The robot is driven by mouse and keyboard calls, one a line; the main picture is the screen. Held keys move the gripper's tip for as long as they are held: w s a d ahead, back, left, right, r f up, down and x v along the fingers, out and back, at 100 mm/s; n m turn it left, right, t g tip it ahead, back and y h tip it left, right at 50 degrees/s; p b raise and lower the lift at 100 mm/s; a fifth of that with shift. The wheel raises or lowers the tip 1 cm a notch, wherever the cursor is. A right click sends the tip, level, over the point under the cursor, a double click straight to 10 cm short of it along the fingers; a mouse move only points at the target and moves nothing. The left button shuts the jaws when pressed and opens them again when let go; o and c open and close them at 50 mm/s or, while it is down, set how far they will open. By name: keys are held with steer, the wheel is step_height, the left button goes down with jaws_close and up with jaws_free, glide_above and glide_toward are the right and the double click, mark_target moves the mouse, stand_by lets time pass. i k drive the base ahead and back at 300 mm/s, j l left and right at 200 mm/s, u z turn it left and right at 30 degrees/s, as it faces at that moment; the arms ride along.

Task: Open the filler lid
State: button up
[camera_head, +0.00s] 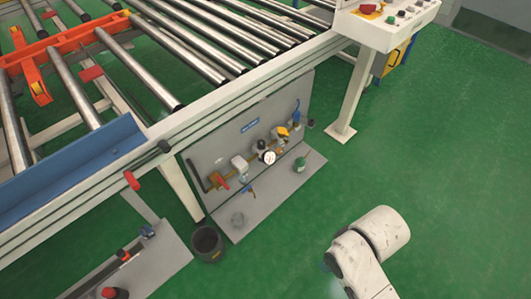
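A grey panel (225,150) under the conveyor's side carries a brass pipe line with several fittings. Among them are a red handle (220,180), a whitish bowl-shaped unit (240,166), a round dial gauge (268,157), a yellow part (283,131) and a blue part (297,108). I cannot tell which of these small parts is the filler lid, or whether it is open. My arm (380,235) shows only as white links at the bottom right, apart from the panel. My gripper is out of the frame.
A roller conveyor (225,90) with a pale frame fills the upper left. A control box (388,22) sits upper right. Green floor (430,150) is clear right.

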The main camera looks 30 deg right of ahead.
mark_target(281, 131)
steer(key=i+l+u, duration=0.1)
steer(key=l, duration=0.25)
steer(key=i+l, duration=0.3)
steer(key=i+l+u, duration=0.15)
steer(key=l, duration=0.2)
steer(key=i+l, duration=0.25)
steer(key=l, duration=0.15)
steer(key=j+u, duration=0.05)
